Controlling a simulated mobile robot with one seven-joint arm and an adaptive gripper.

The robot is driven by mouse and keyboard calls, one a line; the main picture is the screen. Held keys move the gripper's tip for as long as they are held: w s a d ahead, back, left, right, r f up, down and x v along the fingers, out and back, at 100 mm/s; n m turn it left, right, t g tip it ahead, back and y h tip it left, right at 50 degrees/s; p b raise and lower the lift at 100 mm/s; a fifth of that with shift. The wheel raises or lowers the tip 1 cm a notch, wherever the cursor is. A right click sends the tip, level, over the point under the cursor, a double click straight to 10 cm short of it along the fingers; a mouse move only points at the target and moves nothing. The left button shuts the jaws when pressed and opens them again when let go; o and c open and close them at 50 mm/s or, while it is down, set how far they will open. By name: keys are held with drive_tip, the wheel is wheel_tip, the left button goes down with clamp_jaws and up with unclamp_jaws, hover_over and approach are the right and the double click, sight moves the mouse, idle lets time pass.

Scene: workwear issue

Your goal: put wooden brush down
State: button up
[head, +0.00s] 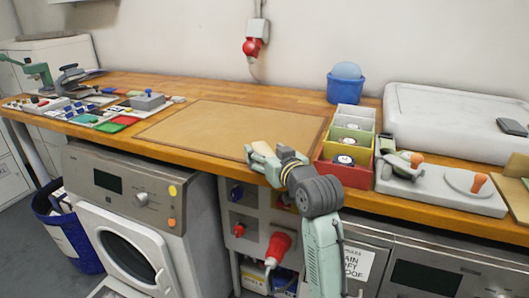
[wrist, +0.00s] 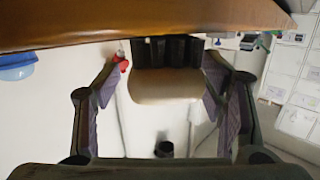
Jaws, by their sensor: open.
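In the wrist view, which is upside down, the wooden brush (wrist: 165,86) shows as a pale wooden back with black bristles facing the wooden worktop (wrist: 150,28). It sits between the spread fingers of my gripper (wrist: 163,72), with visible gaps at both sides. The bristles appear to meet the worktop edge in this view, but I cannot tell whether they touch it. In the head view my gripper (head: 261,156) is low over the front of the tan mat (head: 220,125), and its fingers and wrist partly hide the brush.
A red, yellow and green divided box (head: 345,150) stands close to the right of my gripper. A blue tub (head: 344,88) is behind it. Small trays and tools (head: 95,105) fill the left end. The mat's middle is clear. A red plug (head: 277,246) hangs below the worktop.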

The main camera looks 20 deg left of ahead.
drive_tip(key=shift+w+a+f, duration=0.15)
drive_tip(key=shift+w+a, duration=0.35)
drive_tip(key=shift+c, duration=0.4)
drive_tip(key=c, duration=1.4)
